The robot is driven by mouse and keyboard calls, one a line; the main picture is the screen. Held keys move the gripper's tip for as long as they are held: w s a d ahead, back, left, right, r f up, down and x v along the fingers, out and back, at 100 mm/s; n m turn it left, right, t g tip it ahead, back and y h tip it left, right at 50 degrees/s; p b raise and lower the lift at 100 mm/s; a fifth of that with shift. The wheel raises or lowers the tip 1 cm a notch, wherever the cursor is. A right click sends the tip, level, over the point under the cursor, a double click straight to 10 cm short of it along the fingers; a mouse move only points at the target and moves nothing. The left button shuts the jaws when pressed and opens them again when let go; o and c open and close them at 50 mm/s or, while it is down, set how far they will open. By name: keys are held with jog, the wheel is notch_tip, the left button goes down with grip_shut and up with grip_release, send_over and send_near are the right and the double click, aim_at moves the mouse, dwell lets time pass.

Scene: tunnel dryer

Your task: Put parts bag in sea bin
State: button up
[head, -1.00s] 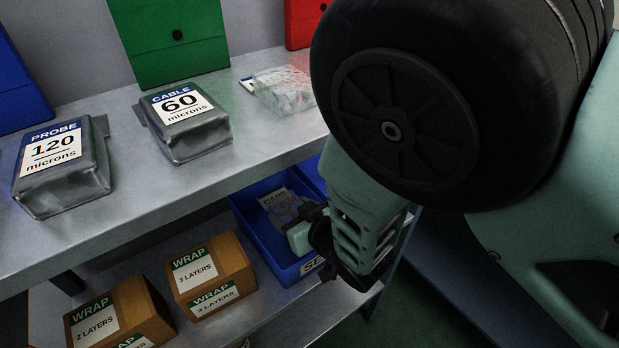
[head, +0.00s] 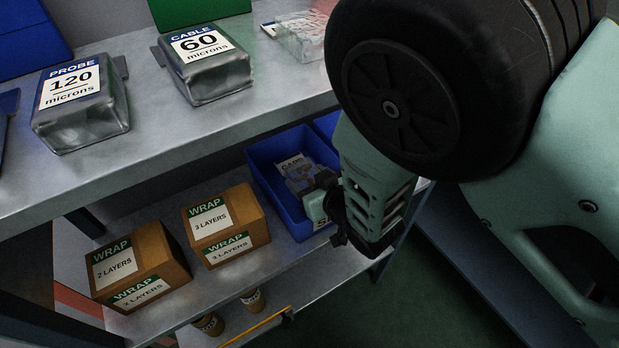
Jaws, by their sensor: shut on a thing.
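The sea bin (head: 262,178) is a blue open-topped box on the lower shelf, its front label mostly covered so that only the first letters show. My gripper (head: 318,197) is at the bin's front right and reaches over its rim. It is shut on a clear grey parts bag (head: 298,172) with a white label, which shows inside the bin's outline. My wrist hides part of the bag and the bin's front right. I cannot tell whether the bag touches the bin floor.
Two brown wrap boxes (head: 224,224) stand left of the bin. The upper shelf (head: 150,128) overhangs behind and carries grey packs marked probe (head: 84,118) and cable (head: 204,80), plus a clear bag (head: 298,40). Another blue bin (head: 327,124) is partly hidden at right. Small cups (head: 252,300) stand below.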

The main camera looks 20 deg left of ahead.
jog(key=o, duration=1.2)
jog(key=shift+c, duration=0.2)
jog(key=shift+r+p, duration=0.3)
jog(key=shift+p, duration=0.1)
jog(key=s+d+r+m+g+h, duration=0.1)
jog(key=s+d+r+g+h, duration=0.2)
jog(key=s+d+r, duration=0.3)
jog(key=s+d+r+g+h+b, duration=0.1)
jog(key=s+d+r, duration=0.5)
jog(key=d, duration=0.7)
jog(key=s+d+r+m+g+h+b, duration=0.1)
jog(key=s+d+r+g+h, duration=0.3)
jog(key=d, duration=0.5)
notch_tip(320, 180, up, 2)
jog(key=shift+s+d+m+g+h, duration=0.25)
jog(key=shift+s+m+g+h, duration=0.05)
jog(key=shift+s+h, duration=0.8)
